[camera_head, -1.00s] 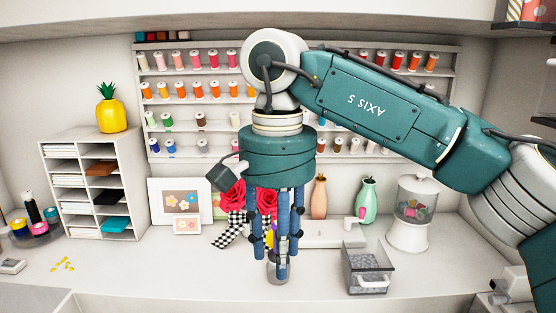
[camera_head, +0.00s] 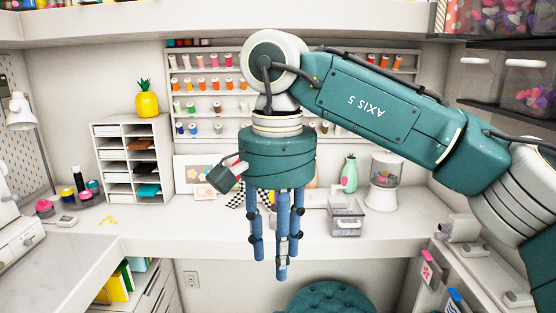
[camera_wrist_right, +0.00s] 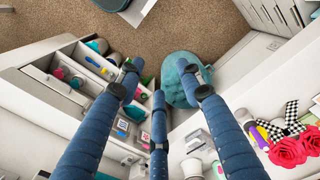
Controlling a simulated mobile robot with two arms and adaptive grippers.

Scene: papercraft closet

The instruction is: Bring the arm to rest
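My right arm (camera_head: 375,100) is teal with white joints. It comes in from the right side of the head view, and its hand hangs straight down. My right gripper (camera_head: 276,255) has blue jointed fingers that point down and stand apart, with nothing between them. It hangs in front of the white counter's front edge. In the wrist view the gripper (camera_wrist_right: 160,85) also shows spread and empty, above the floor, a teal chair and open drawers. My left arm and gripper are not in view.
The white counter (camera_head: 400,225) carries a cubby shelf (camera_head: 132,165), a grey basket (camera_head: 346,218) and a candy-machine-like jar (camera_head: 383,180). A teal tufted chair (camera_head: 328,300) stands below the hand. A side counter (camera_head: 60,260) is at left, shelves at right.

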